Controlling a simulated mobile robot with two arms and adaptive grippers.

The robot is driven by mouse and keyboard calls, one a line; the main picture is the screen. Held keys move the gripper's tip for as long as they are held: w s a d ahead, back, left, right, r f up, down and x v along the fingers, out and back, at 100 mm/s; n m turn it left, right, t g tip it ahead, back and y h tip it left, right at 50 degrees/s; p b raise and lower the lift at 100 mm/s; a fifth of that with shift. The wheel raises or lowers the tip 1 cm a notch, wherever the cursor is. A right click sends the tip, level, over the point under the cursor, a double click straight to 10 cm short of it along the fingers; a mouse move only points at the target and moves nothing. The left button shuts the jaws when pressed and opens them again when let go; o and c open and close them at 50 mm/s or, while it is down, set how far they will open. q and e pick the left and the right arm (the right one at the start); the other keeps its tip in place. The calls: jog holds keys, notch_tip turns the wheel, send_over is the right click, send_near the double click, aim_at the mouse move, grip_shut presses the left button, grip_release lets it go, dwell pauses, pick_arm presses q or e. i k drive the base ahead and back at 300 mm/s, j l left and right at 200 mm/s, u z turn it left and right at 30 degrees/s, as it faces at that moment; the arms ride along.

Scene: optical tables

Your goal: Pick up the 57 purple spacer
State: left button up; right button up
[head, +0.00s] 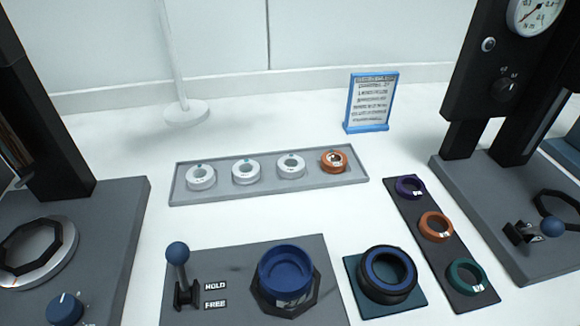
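The purple spacer (410,187) is a small dark purple ring with a pale label on its front. It lies at the far end of a narrow dark mat (420,209) on the right. An orange spacer (435,226) and a green spacer (466,275) lie nearer on the same mat, each with a pale label. The label on the purple ring is too small to read surely. Neither of my grippers shows in the head view.
A grey tray (220,191) holds several white rings and an orange one. A blue-framed sign (371,103) stands behind. A lever fixture (230,263) with a blue ring and a teal pad (357,281) with a black-blue ring are left of the mat. A gauge press (478,181) stands at right.

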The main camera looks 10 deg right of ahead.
aim_at(407, 195)
jog(key=k+z, duration=0.25)
jog(key=z, duration=0.15)
jog(key=k+l+z, duration=0.15)
jog(key=z, duration=0.2)
jog(key=k+l+z, duration=0.2)
jog(key=z, duration=0.2)
jog(key=k, duration=0.05)
